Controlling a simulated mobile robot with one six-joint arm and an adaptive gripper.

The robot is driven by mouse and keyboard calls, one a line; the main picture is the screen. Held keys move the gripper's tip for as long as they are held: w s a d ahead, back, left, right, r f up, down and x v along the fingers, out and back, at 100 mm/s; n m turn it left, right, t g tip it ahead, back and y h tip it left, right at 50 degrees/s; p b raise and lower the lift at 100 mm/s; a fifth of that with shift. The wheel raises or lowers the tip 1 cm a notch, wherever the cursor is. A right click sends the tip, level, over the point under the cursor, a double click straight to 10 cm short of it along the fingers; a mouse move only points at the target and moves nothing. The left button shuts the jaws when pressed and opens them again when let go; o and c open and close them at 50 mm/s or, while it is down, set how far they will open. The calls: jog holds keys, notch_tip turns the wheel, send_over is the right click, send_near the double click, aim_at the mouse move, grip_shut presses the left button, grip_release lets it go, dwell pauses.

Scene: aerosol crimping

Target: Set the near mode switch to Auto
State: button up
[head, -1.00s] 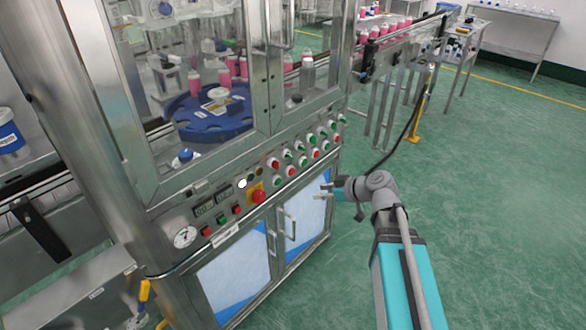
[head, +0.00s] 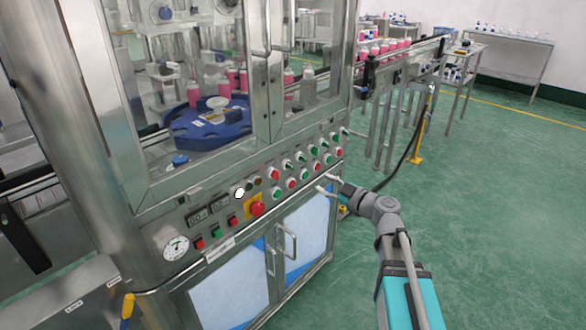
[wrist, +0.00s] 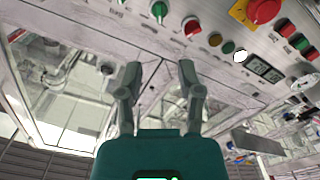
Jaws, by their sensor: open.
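The control panel of the steel machine carries two rows of red and green controls. Several in the upper row look like green selector switches, the nearest being a green knob (head: 288,164) just right of a red one. It also shows at the top of the wrist view (wrist: 159,9). I cannot read the labels or its setting, or tell for certain which is the near mode switch. My gripper (head: 326,184) is open and empty, just below the panel's right part and apart from the knobs. In the wrist view my gripper (wrist: 160,76) points toward the machine front.
A red emergency stop (head: 257,208) on a yellow plate, digital displays (head: 199,217) and a gauge (head: 176,247) sit at the panel's left. Door handles (head: 288,243) stick out below. A conveyor (head: 405,52) runs behind. The floor on the right is clear.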

aim_at(292, 167)
jog(key=shift+a, duration=0.1)
jog(key=x, duration=1.3)
jog(key=shift+w+a, duration=0.2)
jog(key=shift+w, duration=0.05)
grip_shut()
jog(key=shift+d, duration=0.1)
